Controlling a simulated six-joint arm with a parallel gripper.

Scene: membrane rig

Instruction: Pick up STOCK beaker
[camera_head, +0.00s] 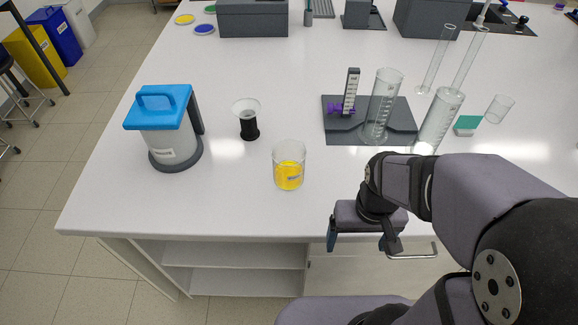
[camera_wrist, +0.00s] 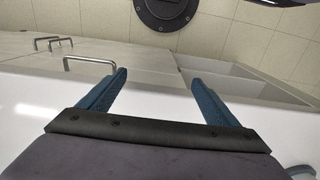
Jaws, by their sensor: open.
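A clear glass beaker (camera_head: 289,166) holding yellow liquid stands upright near the front edge of the white bench, left of my gripper in the head view. A small label on it is too small to read. My gripper (camera_head: 360,240) is at the bench's front edge, apart from the beaker, and points downward. In the wrist view my gripper (camera_wrist: 155,95) shows two blue fingers spread wide with nothing between them. The beaker is out of the wrist view.
A blue-topped grey device (camera_head: 170,135) and a black-based funnel piece (camera_head: 248,120) stand left of the beaker. A grey rig (camera_head: 345,120) and tall cylinders (camera_head: 384,100) stand behind my gripper. Drawer handles (camera_wrist: 90,62) show below the bench. The bench's front left is clear.

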